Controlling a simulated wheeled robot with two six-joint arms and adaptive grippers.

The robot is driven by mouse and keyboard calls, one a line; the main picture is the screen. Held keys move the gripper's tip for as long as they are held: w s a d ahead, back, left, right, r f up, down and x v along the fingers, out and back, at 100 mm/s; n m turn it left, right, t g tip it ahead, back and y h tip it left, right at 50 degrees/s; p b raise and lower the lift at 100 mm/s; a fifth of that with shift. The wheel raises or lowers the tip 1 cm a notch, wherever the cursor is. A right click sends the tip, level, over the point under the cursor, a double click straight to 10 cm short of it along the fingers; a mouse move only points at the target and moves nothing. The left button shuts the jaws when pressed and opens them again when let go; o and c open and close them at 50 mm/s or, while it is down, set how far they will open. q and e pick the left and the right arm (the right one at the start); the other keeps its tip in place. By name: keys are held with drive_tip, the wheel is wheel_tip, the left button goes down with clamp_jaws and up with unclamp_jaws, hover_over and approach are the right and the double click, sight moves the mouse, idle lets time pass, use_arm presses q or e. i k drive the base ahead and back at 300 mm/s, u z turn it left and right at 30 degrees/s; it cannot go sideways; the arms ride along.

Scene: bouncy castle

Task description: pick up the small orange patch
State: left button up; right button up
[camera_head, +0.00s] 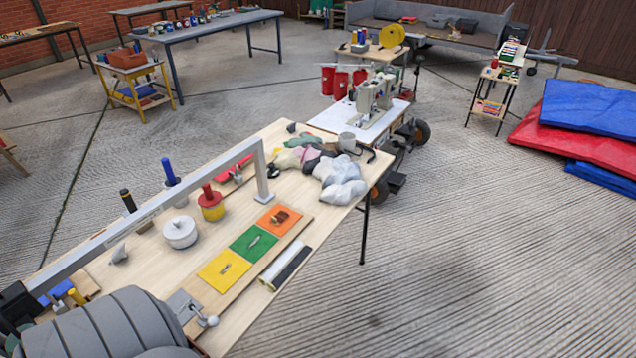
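The small orange patch (288,228) is a flat square with a dark brown mark on its middle. It lies at the far end of a wooden board (235,290), in a row with a green patch (243,247) and a yellow patch (213,270). The board lies on the light wooden table (300,215). Neither of my grippers shows in the head view, so I cannot see what they hold.
A grey metal bar (160,202) spans the table left of the patches, its upright end (262,172) near the orange one. White and black rolls (285,265) lie right of the board. Crumpled cloth (340,178) lies behind. Tubs (180,232) stand left. Floor right of the table is clear.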

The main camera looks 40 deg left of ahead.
sight(281, 217)
drive_tip(key=i, duration=2.7)
drive_tip(key=u, duration=2.55)
